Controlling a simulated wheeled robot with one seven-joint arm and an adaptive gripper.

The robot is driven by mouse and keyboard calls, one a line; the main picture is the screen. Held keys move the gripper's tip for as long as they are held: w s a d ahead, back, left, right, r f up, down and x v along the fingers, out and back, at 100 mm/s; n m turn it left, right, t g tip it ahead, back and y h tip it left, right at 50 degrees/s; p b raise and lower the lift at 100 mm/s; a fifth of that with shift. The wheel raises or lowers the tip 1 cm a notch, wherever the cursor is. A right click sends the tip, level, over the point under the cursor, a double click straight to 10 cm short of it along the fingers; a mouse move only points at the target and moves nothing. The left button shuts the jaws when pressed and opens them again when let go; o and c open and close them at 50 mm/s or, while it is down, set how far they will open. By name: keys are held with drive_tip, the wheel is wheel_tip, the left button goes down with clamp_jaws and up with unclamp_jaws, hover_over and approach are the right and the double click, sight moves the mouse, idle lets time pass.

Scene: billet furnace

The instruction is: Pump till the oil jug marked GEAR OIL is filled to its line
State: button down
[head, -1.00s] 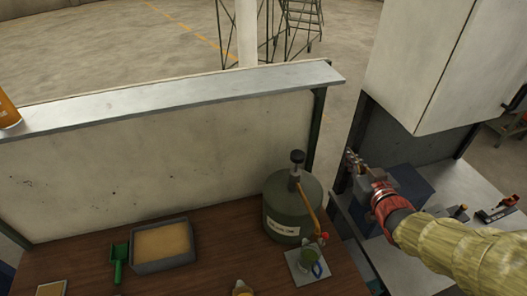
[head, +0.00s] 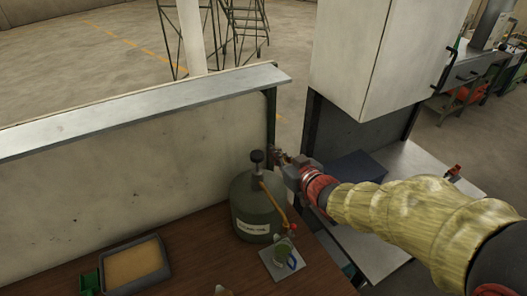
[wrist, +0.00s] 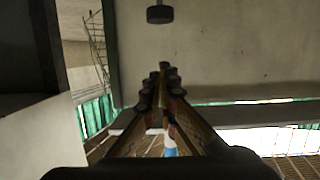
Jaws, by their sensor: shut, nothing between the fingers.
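A dark green oil can (head: 256,205) with a pale label stands on the brown bench in the head view. Its black pump knob (head: 257,157) sits on top, raised on a short stem. The knob also shows at the top of the wrist view (wrist: 160,14). The jug's marking and oil level are too small to read. My gripper (head: 279,156) is just right of the knob, apart from it. Its fingers (wrist: 163,72) are together and empty.
A tray of tan material (head: 135,265) and a green scoop (head: 90,283) are at the bench's left. A panel with a grey ledge (head: 150,112) stands behind the can. A white cabinet (head: 385,60) hangs at the right above a grey counter (head: 395,240).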

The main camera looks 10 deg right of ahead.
drive_tip(key=p, duration=0.1)
hover_over(261, 158)
wheel_tip(261, 158, down, 2)
wheel_tip(261, 158, down, 3)
drive_tip(key=shift+w+r+p, duration=0.15)
drive_tip(key=shift+r+p, duration=0.05)
drive_tip(key=shift+p, duration=0.1)
drive_tip(key=shift+f, duration=0.9)
wheel_tip(261, 158, down, 6)
drive_tip(key=b, duration=0.6)
drive_tip(key=shift+r, duration=0.15)
